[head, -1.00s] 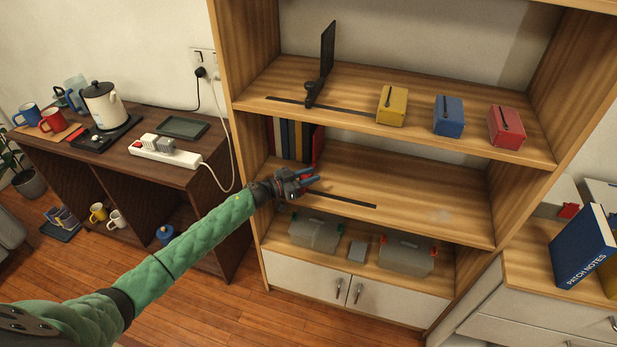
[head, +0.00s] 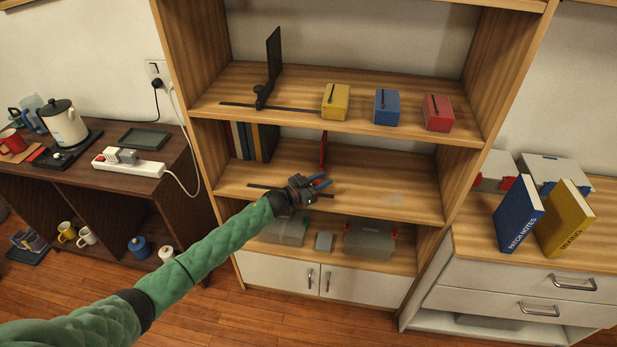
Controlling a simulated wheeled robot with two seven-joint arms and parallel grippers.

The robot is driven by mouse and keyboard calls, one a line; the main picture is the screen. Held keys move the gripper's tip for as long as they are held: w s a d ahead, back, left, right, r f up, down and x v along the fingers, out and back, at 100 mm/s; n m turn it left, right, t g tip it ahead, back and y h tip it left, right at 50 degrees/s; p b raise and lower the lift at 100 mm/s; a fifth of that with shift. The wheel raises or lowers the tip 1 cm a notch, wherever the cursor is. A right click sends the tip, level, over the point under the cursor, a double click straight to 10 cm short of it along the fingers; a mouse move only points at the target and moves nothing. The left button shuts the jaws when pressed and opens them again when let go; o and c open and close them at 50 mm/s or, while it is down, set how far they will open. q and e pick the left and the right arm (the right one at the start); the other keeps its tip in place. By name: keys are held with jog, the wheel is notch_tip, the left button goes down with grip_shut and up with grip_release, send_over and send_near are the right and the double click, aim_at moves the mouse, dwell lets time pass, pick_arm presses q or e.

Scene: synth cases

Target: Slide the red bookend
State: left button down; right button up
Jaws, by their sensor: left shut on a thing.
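The red bookend (head: 323,151) stands upright on the middle shelf (head: 385,180), apart from the row of books (head: 253,141) at the left end. A dark slot (head: 262,186) runs along the front of that shelf. My left gripper (head: 319,182) is at the slot, just in front of the bookend's upright plate, and is shut on the bookend's lower front part. The gripper hides that gripped part and some of the slot. My right gripper is not in view.
The upper shelf holds a black bookend (head: 273,60) and yellow (head: 335,101), blue (head: 387,107) and red (head: 438,112) boxes. The middle shelf is clear right of the bookend. Bins (head: 369,241) sit below. A dark side table (head: 135,170) stands left.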

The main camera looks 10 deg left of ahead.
pick_arm(q)
jog(key=shift+d, duration=0.25)
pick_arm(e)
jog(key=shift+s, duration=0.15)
pick_arm(q)
jog(key=c, duration=1.1)
grip_release()
jog(key=shift+s+a, duration=0.1)
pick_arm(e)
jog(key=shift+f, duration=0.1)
pick_arm(q)
jog(key=shift+s+a+f, duration=0.1)
jog(key=shift+s+a, duration=0.1)
jog(key=shift+a, duration=0.1)
jog(key=b+v, duration=0.2)
jog(key=v, duration=0.3)
jog(key=shift+s, duration=0.1)
jog(key=shift+b+v, duration=0.45)
jog(key=shift+v, duration=0.4)
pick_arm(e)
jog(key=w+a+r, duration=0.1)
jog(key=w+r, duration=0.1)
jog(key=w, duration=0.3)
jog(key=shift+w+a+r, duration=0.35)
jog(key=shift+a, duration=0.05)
